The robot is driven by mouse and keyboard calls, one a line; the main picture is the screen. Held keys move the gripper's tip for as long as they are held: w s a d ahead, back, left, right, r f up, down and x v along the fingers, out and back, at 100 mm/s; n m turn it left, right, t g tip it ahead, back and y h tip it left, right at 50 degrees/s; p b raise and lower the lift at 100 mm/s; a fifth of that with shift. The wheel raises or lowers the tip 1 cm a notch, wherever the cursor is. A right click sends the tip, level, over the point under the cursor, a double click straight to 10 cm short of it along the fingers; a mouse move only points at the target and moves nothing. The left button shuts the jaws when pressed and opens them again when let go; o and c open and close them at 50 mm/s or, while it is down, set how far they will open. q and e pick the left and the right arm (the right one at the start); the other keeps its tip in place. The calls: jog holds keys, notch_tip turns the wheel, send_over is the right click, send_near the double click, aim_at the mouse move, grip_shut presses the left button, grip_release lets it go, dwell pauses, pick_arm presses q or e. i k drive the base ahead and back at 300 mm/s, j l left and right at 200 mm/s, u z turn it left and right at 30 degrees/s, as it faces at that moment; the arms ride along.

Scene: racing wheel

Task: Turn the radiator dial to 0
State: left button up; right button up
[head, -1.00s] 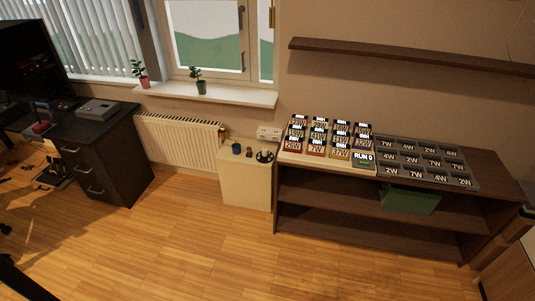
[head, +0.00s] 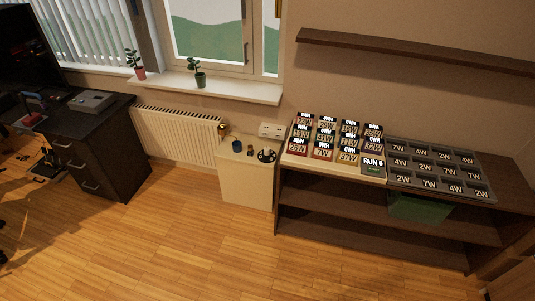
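The white ribbed radiator (head: 180,136) is mounted on the wall under the window sill, left of centre in the head view. Its dial (head: 224,129) is a small dark and brass-coloured knob at the radiator's upper right end, just above the cream cabinet. The dial is too small for me to read its setting. Neither of my grippers shows in the head view.
A dark shelf unit (head: 376,222) with card trays is to the right. A dark drawer desk (head: 92,150) is at left. The wooden floor (head: 165,235) in front is clear.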

aim_at(266, 149)
jog(key=i+l+u, duration=0.2)
jog(key=i, duration=0.25)
jog(key=i+j+z, duration=0.2)
jog(key=i, duration=0.35)
jog(key=i+z, duration=0.15)
jog(key=i, duration=0.4)
